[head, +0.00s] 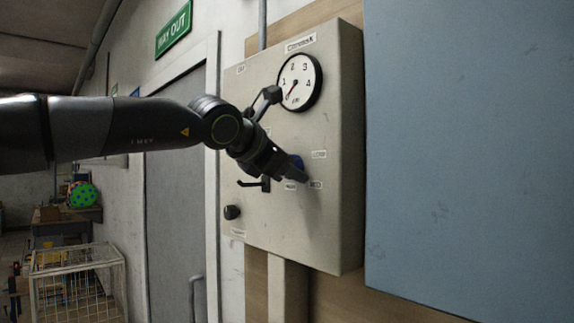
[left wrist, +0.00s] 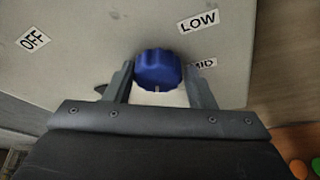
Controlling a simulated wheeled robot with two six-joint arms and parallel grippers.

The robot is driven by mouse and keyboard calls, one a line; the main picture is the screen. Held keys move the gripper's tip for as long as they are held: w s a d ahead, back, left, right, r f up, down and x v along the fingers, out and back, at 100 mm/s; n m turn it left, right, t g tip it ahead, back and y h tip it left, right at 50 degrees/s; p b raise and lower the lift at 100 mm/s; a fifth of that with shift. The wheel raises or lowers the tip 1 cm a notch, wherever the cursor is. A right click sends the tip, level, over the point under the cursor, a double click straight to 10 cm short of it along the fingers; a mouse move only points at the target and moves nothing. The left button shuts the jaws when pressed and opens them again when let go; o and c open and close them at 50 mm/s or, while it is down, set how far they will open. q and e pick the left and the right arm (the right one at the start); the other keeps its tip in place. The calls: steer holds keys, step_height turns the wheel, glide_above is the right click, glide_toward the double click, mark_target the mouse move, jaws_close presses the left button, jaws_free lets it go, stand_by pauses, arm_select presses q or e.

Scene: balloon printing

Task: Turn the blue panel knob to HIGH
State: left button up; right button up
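The blue panel knob (head: 297,162) is on a grey wall panel (head: 338,200), and my left gripper covers part of it in the head view. In the left wrist view the blue knob (left wrist: 157,69) sits between the two fingers of my left gripper (left wrist: 159,84). A finger stands on each side of it, close to its rim; I cannot tell whether they touch it. Labels around it read LOW (left wrist: 198,21), MID (left wrist: 202,64) and OFF (left wrist: 34,39). My right gripper is not in view.
A round gauge (head: 299,82) is at the panel's top. A black lever (head: 254,184) and a dark round knob (head: 232,212) are on its lower left. A large blue-grey surface (head: 460,150) fills the right. A wire cage (head: 78,280) stands lower left.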

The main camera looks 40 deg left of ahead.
arm_select(q)
steer(key=shift+o, duration=1.3)
steer(key=shift+r, duration=0.1)
steer(key=b+v, duration=0.3)
steer(key=v, duration=1.4)
steer(key=shift+s, duration=0.25)
steer(key=shift+o, duration=0.2)
